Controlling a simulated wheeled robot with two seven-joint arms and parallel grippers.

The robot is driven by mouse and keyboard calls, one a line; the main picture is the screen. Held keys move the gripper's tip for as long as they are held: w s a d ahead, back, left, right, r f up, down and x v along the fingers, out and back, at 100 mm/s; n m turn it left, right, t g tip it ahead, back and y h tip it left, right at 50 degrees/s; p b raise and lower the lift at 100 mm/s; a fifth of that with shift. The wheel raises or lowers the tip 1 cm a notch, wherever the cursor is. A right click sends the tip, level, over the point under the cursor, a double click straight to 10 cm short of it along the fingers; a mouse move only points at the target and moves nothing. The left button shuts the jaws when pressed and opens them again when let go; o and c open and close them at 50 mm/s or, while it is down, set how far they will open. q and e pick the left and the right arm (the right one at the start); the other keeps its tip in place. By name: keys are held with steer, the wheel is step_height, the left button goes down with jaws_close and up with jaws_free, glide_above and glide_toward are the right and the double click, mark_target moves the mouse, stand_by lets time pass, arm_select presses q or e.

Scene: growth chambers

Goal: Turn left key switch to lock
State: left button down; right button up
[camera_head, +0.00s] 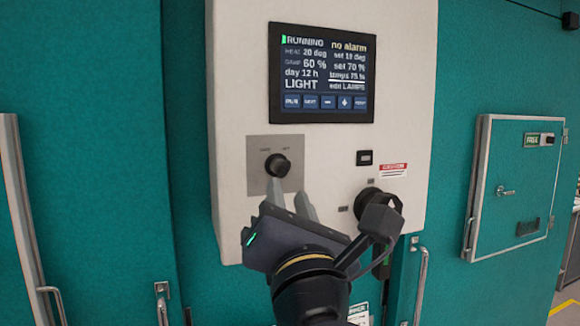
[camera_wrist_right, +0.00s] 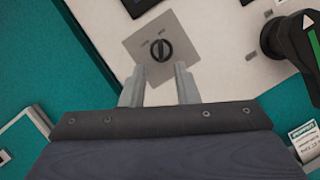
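The key switch is a round black knob (camera_head: 277,165) on a grey square plate (camera_head: 256,182) at the lower left of the white control panel. In the right wrist view the knob (camera_wrist_right: 159,50) shows a slot-like bar across its face, ahead of the fingers. My right gripper (camera_head: 290,192) is just below the knob. Its two grey fingers are apart with nothing between them, and they also show in the right wrist view (camera_wrist_right: 158,82). The knob appears beyond the fingertips, not between them. The small labels above the knob are too blurred to read. My left gripper is not in view.
A display (camera_head: 321,73) sits above the switch. Teal doors with metal handles (camera_head: 421,285) flank the panel.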

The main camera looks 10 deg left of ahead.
mark_target(285, 174)
steer(key=shift+w+r+m, duration=0.25)
steer(key=shift+m, duration=0.05)
steer(key=p+x, duration=0.3)
steer(key=x, duration=0.3)
steer(key=shift+w+r+p, duration=0.1)
steer(key=shift+p, duration=0.3)
steer(key=shift+w+a, duration=0.15)
steer(key=shift+w, duration=0.25)
